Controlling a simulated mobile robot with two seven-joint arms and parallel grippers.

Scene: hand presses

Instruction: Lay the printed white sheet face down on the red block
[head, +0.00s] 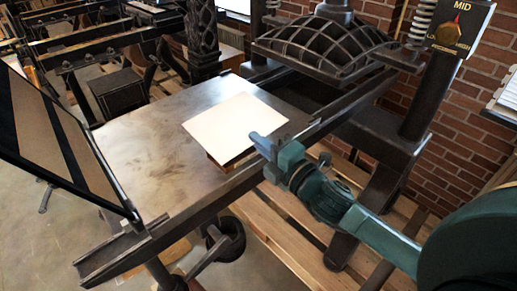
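The white sheet (235,124) lies flat over a low block on the press bed, with a blank white side up. Only a narrow brown side of the block (238,160) shows below the sheet's near edge. The sheet covers its top, so I cannot see a red face. My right gripper (264,143) is at the sheet's near right edge, coming in from the right. I cannot tell whether its fingers are closed or touch the sheet. My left gripper is not in view.
The dark metal press bed (150,135) has bare room left of the sheet. A hinged dark frame (55,140) stands raised at its left end. The domed ribbed platen (325,50) hangs behind right, beside a post with a dial (459,32).

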